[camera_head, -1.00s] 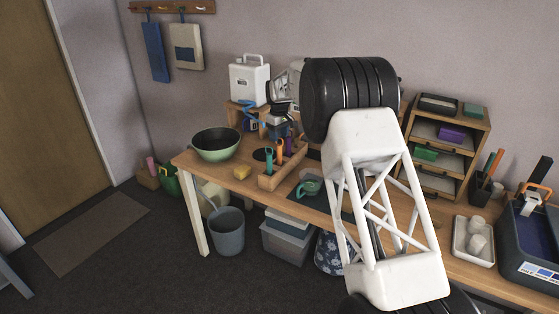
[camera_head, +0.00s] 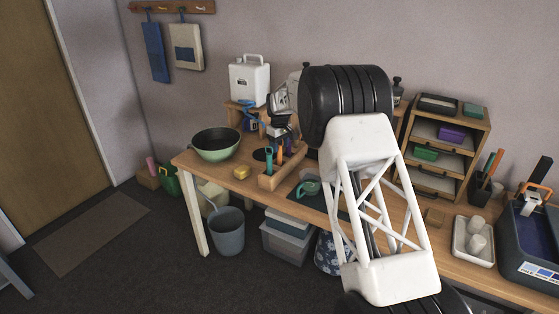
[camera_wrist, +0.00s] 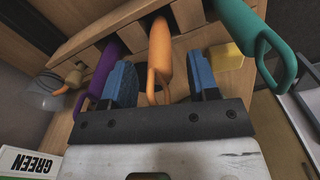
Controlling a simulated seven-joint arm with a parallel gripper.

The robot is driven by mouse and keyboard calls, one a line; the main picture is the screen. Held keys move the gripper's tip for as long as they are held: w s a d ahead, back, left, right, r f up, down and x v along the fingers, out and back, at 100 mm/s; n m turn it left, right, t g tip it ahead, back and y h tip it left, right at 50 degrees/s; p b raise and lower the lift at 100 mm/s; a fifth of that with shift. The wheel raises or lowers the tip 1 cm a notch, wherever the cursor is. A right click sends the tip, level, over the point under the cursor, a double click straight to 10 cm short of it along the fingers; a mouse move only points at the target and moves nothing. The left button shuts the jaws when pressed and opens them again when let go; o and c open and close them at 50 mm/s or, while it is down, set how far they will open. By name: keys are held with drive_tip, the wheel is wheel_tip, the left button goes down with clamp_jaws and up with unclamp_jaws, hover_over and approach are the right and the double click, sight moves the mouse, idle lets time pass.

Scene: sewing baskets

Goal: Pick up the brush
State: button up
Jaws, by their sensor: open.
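A wooden holder (camera_head: 284,177) stands on the table with several loop-ended handles in it. An orange handle (camera_wrist: 159,50) stands in the middle of the wrist view, a purple one (camera_wrist: 97,70) to its left and a teal one (camera_wrist: 248,35) to its right. Any brush heads are hidden, so I cannot tell which handle is the brush. My gripper (camera_wrist: 162,78) is open, its blue-padded fingers on either side of the orange handle, apparently without gripping it. The head view also shows the orange handle (camera_head: 280,155) and the teal handle (camera_head: 268,160) just below my gripper.
A green bowl (camera_head: 216,144) and a yellow block (camera_head: 241,172) lie left of the holder. A teal cup (camera_head: 308,188) sits right of it. A white jug (camera_head: 249,80) is behind. A shelf unit (camera_head: 445,150) and a white tray (camera_head: 473,241) stand farther right.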

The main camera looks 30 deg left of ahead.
clamp_jaws()
idle(0.4)
drive_tip(key=shift+r, duration=5)
drive_tip(key=shift+d, duration=0.1)
drive_tip(key=shift+d+r, duration=0.15)
drive_tip(key=shift+d, duration=0.45)
drive_tip(key=s+d+r, duration=0.2)
drive_tip(key=s+d, duration=0.1)
drive_tip(key=d, duration=1.2)
drive_tip(key=shift+d+r, duration=0.15)
drive_tip(key=shift+d, duration=0.05)
